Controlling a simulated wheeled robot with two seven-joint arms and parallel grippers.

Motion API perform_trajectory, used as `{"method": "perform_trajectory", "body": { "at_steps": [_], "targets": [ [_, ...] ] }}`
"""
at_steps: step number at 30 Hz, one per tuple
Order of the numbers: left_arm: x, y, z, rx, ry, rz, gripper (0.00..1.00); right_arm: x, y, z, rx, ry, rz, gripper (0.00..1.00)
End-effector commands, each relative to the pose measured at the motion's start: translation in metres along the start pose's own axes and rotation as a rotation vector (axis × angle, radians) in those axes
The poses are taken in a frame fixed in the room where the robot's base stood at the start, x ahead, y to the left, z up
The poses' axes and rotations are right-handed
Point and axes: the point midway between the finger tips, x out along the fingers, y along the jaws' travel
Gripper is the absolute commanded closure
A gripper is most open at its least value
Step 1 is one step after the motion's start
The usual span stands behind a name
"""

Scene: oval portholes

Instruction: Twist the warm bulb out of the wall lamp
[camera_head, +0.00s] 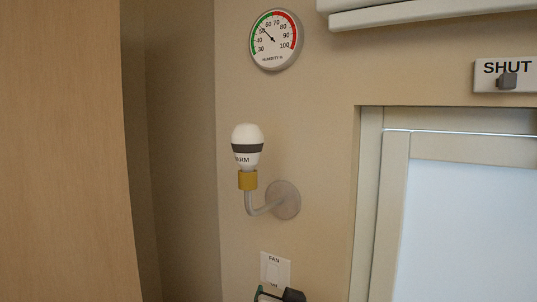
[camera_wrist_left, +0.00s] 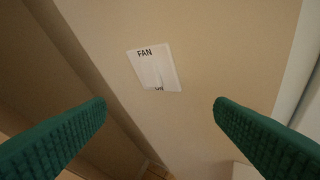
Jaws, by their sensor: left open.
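The warm bulb (camera_head: 247,146) is white with a dark grey band and part of the word "WARM" on it. It stands upright in the yellow socket (camera_head: 248,180) of the wall lamp (camera_head: 284,200), whose curved arm comes from a round wall plate. My left gripper (camera_head: 280,294) shows only in part at the bottom edge of the head view, below the bulb and well apart from it. In the left wrist view its green fingers (camera_wrist_left: 161,110) are spread wide with nothing between them. The bulb is not in the wrist view. My right gripper is not in view.
A fan switch (camera_head: 275,270) is on the wall under the lamp; it also shows in the wrist view (camera_wrist_left: 152,69). A humidity dial (camera_head: 274,40) hangs above. A wooden panel (camera_head: 65,150) stands at left, a framed pane (camera_head: 470,220) at right, with a "SHUT" slider (camera_head: 507,77) above.

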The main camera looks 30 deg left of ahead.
Motion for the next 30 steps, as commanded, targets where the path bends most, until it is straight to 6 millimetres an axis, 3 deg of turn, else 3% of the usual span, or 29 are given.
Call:
{"method": "perform_trajectory", "body": {
  "at_steps": [1,3,6,10,15,18,23,30],
  "targets": [
    [-0.013,0.013,0.047,-0.051,-0.077,0.055,0.23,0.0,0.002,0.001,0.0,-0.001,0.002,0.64],
    [-0.033,0.032,0.097,-0.113,-0.161,0.136,0.23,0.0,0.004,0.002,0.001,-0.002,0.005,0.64],
    [-0.066,0.058,0.151,-0.193,-0.255,0.233,0.23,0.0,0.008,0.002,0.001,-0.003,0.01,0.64],
    [-0.109,0.088,0.198,-0.283,-0.346,0.33,0.23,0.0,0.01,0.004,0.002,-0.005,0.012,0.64],
    [-0.146,0.111,0.227,-0.357,-0.412,0.404,0.23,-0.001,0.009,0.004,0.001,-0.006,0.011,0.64],
    [-0.151,0.118,0.234,-0.371,-0.424,0.421,0.23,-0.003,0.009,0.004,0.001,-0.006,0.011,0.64],
    [-0.138,0.128,0.242,-0.37,-0.423,0.427,0.23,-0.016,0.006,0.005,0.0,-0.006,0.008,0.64],
    [-0.1,0.15,0.258,-0.369,-0.421,0.427,0.23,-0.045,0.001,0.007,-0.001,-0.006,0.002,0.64]
  ]
}}
